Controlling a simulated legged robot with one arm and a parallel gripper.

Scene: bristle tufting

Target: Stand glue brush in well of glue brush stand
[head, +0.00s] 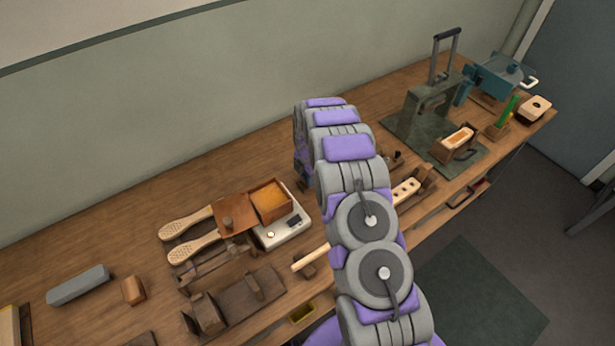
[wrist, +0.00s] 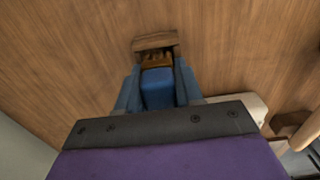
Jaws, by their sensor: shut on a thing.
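My gripper (wrist: 157,70) shows in the wrist view with its blue fingers closed around a small brown wooden piece (wrist: 155,41). This piece looks like the glue brush, with bristle-like strips under its top, but most of it is hidden by the fingers. In the head view the gripper and what it holds are hidden behind my purple and grey arm. A small wooden block with a green upright piece (head: 508,112) stands near the far right end of the bench. I cannot tell whether this block is the glue brush stand.
On the bench (head: 120,235), a white scale (head: 290,230) carries an orange-filled tray (head: 271,199). Pale paddle-shaped brushes (head: 192,245) lie left of it. A dark green press (head: 430,110) and a wooden box (head: 457,142) stand to the right. Bare bench lies at the left back.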

